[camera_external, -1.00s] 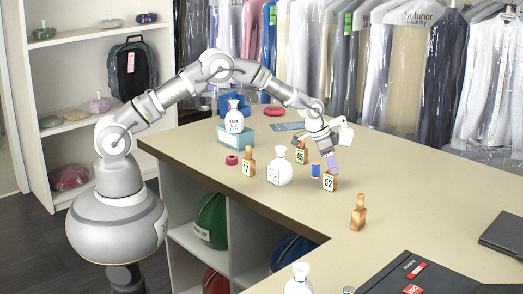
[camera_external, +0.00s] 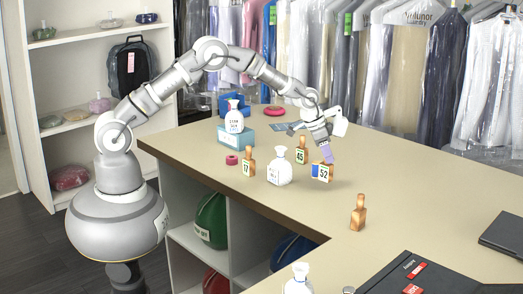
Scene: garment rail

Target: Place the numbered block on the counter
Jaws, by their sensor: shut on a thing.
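The block numbered 52 (camera_external: 323,174) is wooden with a pale number label. It is in the grasp of my gripper (camera_external: 327,159), whose purple fingers are shut on its upper part. The block appears just above the counter (camera_external: 410,175), though the gap is hard to judge. Two similar wooden blocks stand upright to its left, numbered 45 (camera_external: 300,156) and 17 (camera_external: 246,168). An unlabelled-looking wooden one (camera_external: 358,214) stands nearer the front right.
A white bottle (camera_external: 280,168) stands left of the held block. A blue spool (camera_external: 315,170) is partly hidden behind it. The counter's right side is mostly clear.

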